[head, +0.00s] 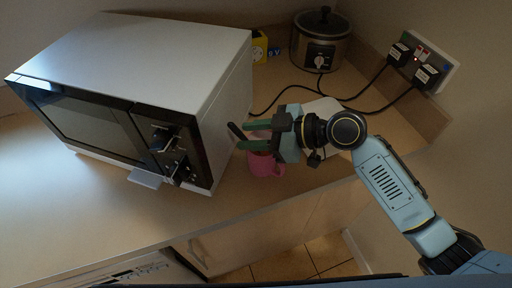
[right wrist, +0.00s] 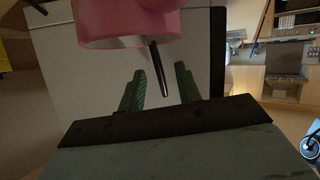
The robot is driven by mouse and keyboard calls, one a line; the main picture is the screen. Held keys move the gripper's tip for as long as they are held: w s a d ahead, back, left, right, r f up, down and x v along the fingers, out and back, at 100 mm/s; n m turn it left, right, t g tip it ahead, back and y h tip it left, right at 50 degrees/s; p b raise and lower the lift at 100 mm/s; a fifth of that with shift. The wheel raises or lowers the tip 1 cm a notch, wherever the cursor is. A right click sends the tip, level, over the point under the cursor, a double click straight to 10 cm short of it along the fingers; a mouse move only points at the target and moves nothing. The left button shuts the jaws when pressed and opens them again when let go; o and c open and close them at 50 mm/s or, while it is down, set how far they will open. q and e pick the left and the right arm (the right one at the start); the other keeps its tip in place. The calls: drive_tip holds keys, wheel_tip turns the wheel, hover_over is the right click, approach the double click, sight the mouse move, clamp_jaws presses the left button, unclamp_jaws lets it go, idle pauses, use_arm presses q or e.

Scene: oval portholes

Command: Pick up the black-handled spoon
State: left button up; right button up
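The spoon's black handle (head: 237,132) sticks up and to the left from the pink mug (head: 265,165), beside the microwave. The rest of the spoon is hidden. My right gripper (head: 250,137) is over the mug, its green fingers pointing left toward the handle. In the right wrist view the black handle (right wrist: 160,70) comes out from the pink mug (right wrist: 125,25) and lies between the two spread fingers (right wrist: 159,82). There is a gap on each side, so the gripper is open and empty. My left gripper is not in view.
A white microwave (head: 175,55) stands close on the left of the gripper. A slow cooker (head: 320,45) and a yellow box (head: 259,47) are at the back. Black cables (head: 350,98) run to a wall socket (head: 437,72). The counter's front left (head: 60,200) is clear.

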drive_tip(key=shift+x, duration=1.4)
drive_tip(key=shift+d, duration=0.1)
clamp_jaws()
